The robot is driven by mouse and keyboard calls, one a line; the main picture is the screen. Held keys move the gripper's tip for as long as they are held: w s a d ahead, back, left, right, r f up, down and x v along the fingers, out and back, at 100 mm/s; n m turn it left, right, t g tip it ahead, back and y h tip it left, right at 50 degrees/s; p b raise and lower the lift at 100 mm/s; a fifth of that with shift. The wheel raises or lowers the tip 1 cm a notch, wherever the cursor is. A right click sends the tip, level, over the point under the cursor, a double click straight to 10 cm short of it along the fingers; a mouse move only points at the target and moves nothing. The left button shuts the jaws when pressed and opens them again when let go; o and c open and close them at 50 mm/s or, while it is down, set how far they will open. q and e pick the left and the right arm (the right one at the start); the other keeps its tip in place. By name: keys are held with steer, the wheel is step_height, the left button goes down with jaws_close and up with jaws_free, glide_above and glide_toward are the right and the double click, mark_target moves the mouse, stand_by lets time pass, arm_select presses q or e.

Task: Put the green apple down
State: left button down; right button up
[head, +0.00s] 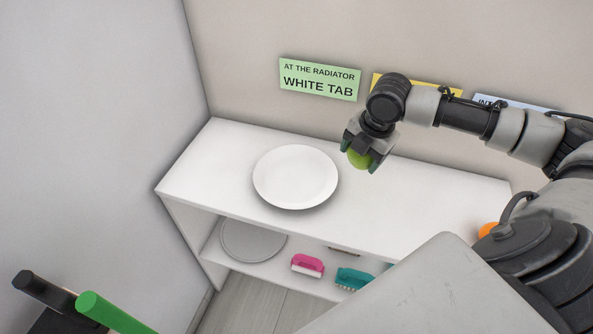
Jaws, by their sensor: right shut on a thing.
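The green apple (358,159) is between the fingers of my right gripper (361,152), which is shut on it. The gripper points down and holds the apple above the white shelf unit's top (390,190), to the right of a white plate (295,177). The plate is round and its visible surface is empty. The gripper fingers hide part of the apple. My left gripper does not show.
A grey round tray (253,241), a pink brush (307,265) and a teal brush (354,278) lie on the lower shelf. An orange object (487,229) is partly hidden by my arm. A green sign (319,79) reading "WHITE TAB" hangs on the wall.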

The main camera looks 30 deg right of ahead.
steer(key=p, duration=0.1)
glide_above(307, 182)
steer(key=f, duration=0.4)
steer(key=s+f, duration=0.1)
steer(key=f, duration=0.1)
steer(key=shift+d+f, duration=0.15)
steer(key=shift+f, duration=0.1)
steer(key=shift+w+f, duration=0.15)
steer(key=shift+w, duration=0.05)
steer(key=shift+f, duration=2)
steer(key=shift+f, duration=0.1)
steer(key=o, duration=0.7)
steer(key=r, duration=0.4)
steer(key=s+r, duration=0.1)
steer(key=r, duration=0.3)
steer(key=s+r, duration=0.1)
steer(key=r, duration=0.3)
steer(key=shift+s+d, duration=0.1)
steer(key=shift+d, duration=0.2)
